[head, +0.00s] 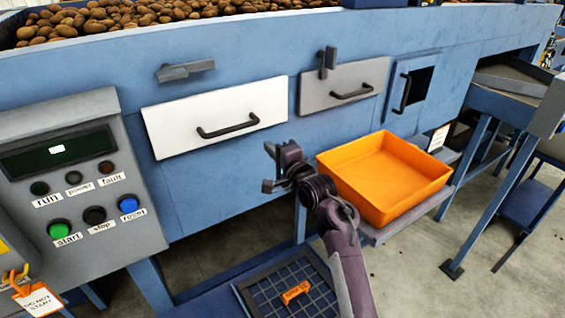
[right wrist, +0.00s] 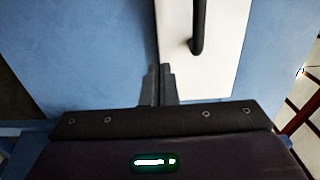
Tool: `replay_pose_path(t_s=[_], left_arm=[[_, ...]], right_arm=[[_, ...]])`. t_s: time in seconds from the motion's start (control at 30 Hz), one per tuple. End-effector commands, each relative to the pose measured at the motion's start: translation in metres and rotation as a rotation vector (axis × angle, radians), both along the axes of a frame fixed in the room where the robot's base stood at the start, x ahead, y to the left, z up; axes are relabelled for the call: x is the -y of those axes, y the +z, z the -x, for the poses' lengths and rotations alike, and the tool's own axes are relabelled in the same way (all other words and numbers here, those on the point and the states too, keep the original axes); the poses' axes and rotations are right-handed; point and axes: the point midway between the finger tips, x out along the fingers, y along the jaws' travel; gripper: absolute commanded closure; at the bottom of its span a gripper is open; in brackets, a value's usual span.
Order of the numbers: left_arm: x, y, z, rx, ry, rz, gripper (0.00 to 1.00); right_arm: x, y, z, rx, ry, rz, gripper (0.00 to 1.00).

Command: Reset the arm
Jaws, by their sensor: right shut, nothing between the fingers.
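My right arm comes up from the bottom of the head view. Its gripper (head: 268,168) is in front of the blue machine panel, below the white drawer and left of the orange bin. In the right wrist view the two dark fingers (right wrist: 158,86) are together with nothing between them. They point at the machine front, beside the white drawer (right wrist: 203,50) and its black handle (right wrist: 198,28). My left gripper is in neither view.
The control panel (head: 80,180) with run, power and fault lamps and start, stop and reset buttons is at the left. The white drawer (head: 218,115) and grey drawer (head: 343,84) are shut. The orange bin (head: 385,175) is on a shelf. Potatoes (head: 125,14) fill the top.

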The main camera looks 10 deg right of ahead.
Motion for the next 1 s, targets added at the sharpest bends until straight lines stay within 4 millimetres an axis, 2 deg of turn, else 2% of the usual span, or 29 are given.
replay_pose_path(t_s=[0.03,0.13,0.37,0.47,0.53,0.63,0.73,0.8,1.0], left_arm=[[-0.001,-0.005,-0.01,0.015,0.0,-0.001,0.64],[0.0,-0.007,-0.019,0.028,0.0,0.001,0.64],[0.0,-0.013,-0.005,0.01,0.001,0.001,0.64],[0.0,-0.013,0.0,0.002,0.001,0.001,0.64],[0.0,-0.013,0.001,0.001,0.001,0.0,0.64],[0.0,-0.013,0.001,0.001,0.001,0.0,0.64],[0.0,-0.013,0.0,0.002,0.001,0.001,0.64],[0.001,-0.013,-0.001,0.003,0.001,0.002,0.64],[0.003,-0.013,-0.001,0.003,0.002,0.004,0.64]], right_arm=[[0.003,-0.004,0.009,0.0,-0.001,-0.001,1.0],[0.008,-0.003,0.024,0.0,-0.002,0.0,1.0],[0.014,-0.003,0.043,-0.004,-0.001,0.008,1.0],[0.021,-0.018,0.055,-0.039,-0.015,0.097,1.0],[0.027,-0.042,0.072,-0.094,-0.026,0.241,1.0],[0.041,-0.088,0.116,-0.216,-0.008,0.545,1.0],[0.051,-0.128,0.173,-0.353,0.084,0.863,1.0],[0.055,-0.146,0.21,-0.426,0.17,1.027,1.0],[0.058,-0.171,0.287,-0.549,0.411,1.302,1.0]])
